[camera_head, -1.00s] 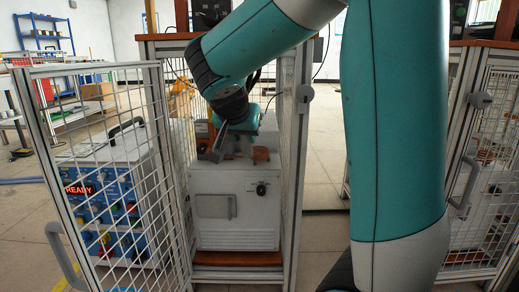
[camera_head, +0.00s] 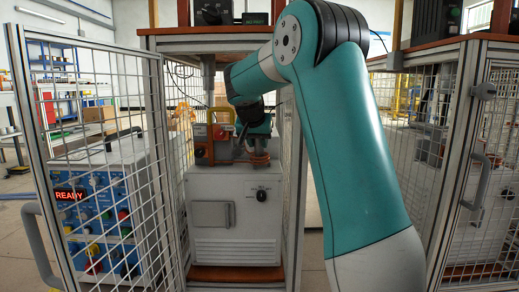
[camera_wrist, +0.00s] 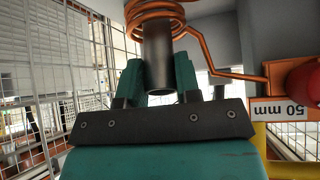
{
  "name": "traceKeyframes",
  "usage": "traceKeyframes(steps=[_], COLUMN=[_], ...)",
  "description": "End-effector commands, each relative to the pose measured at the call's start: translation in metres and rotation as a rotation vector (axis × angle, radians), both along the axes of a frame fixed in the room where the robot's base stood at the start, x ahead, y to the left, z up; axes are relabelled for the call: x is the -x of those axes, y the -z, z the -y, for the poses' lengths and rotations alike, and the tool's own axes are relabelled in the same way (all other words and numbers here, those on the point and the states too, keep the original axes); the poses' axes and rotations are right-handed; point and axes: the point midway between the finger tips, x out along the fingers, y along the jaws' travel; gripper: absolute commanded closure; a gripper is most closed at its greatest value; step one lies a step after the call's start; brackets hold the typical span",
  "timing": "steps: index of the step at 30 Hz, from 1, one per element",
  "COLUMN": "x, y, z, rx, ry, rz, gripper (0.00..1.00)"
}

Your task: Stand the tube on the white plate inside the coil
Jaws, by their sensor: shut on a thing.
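A dark grey open tube (camera_wrist: 158,50) sits between the teal fingers of my gripper (camera_wrist: 160,76) in the wrist view, which seems upside down. My gripper is shut on the tube near its open rim. The tube's other end reaches into the rings of the copper coil (camera_wrist: 150,14), which surround it. In the head view my gripper (camera_head: 259,143) points down right above the coil (camera_head: 258,159), and the tube can hardly be made out there. The white plate is hidden, so I cannot tell whether the tube touches it.
The coil belongs to a white heater cabinet (camera_head: 236,222). An orange-brown block with a red button (camera_head: 220,132) stands left of the coil; a "50 mm" label (camera_wrist: 291,109) shows in the wrist view. Mesh doors (camera_head: 100,170) and a blue READY panel (camera_head: 100,220) flank it.

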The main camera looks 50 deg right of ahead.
Motion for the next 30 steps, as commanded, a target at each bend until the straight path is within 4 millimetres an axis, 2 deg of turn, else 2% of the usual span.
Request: traceKeyframes(steps=[10, 11, 13, 24, 30], x=[-0.010, -0.009, -0.009, -0.009, -0.009], y=[-0.007, 0.004, 0.009, 0.008, 0.014], z=[0.020, 0.018, 0.018, 0.018, 0.017], rx=[-0.276, -0.272, -0.269, -0.267, -0.267], ry=[0.001, 0.000, 0.000, 0.000, 0.000], rz=[-0.138, -0.139, -0.137, -0.136, -0.136], gripper=[0.97, 0.97, 0.97, 0.97, 0.97])
